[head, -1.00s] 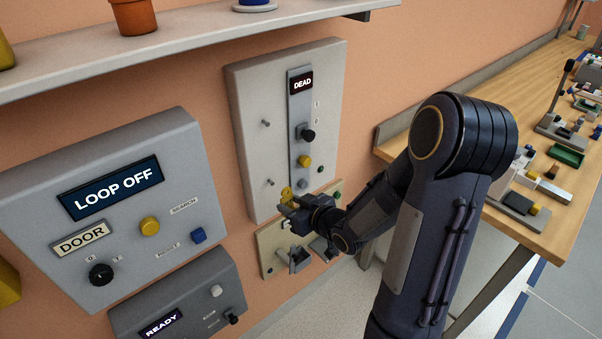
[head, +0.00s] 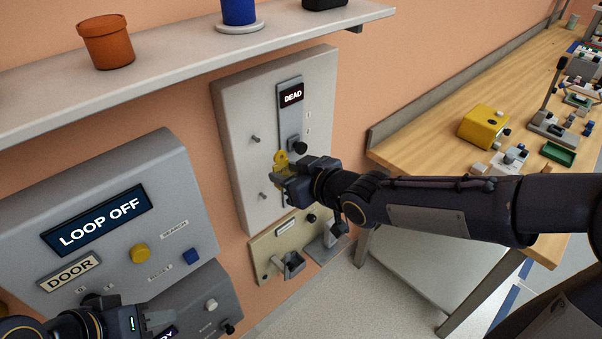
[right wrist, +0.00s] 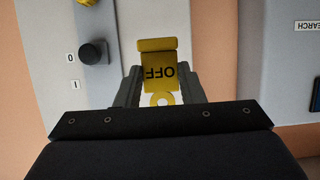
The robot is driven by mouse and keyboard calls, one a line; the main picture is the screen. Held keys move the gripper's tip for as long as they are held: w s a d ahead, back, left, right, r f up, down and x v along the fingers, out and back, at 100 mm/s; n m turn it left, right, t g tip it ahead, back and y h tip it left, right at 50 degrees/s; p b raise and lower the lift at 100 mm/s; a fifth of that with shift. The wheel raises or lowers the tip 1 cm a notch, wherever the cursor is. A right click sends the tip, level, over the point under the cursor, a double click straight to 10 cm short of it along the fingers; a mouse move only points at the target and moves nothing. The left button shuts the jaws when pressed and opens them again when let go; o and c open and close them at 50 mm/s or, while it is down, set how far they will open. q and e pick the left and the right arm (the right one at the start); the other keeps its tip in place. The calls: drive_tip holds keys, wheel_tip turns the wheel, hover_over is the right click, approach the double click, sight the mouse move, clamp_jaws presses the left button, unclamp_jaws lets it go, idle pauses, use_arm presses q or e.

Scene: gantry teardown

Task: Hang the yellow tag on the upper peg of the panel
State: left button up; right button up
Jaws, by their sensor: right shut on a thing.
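The grey panel (head: 238,105) hangs on the wall with a DEAD display. Its upper peg (head: 255,138) and lower peg (head: 263,196) stick out bare on the left side. My right gripper (head: 284,179) is shut on the yellow tag (head: 282,159), in front of the panel and to the right of both pegs, at a height between them. In the right wrist view the tag (right wrist: 158,68) sits between the fingers, its OFF lettering upside down. My left gripper (head: 142,322) shows at the bottom left; its fingers are not clear.
A shelf (head: 180,50) with pots runs above the panel. The LOOP OFF box (head: 185,215) is on the left. A beige plate (head: 262,250) with a grey holder is below the panel. A wooden bench (head: 430,140) with a yellow box (head: 484,126) stands right.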

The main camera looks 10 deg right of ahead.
sight(255, 151)
drive_tip(key=shift+w+a+f+b, duration=0.1)
drive_tip(key=shift+w+a+b, duration=0.75)
drive_tip(key=shift+w, duration=0.3)
drive_tip(key=shift+w+a+b, duration=0.3)
drive_tip(key=shift+w+a, duration=0.5)
drive_tip(key=shift+w, duration=0.3)
drive_tip(key=shift+w+a+b, duration=0.35)
drive_tip(key=shift+w+a, duration=0.25)
drive_tip(key=shift+w, duration=0.25)
drive_tip(key=shift+w+a, duration=0.2)
drive_tip(key=shift+w, duration=0.05)
drive_tip(key=o, duration=1.1)
drive_tip(key=shift+o, duration=0.2)
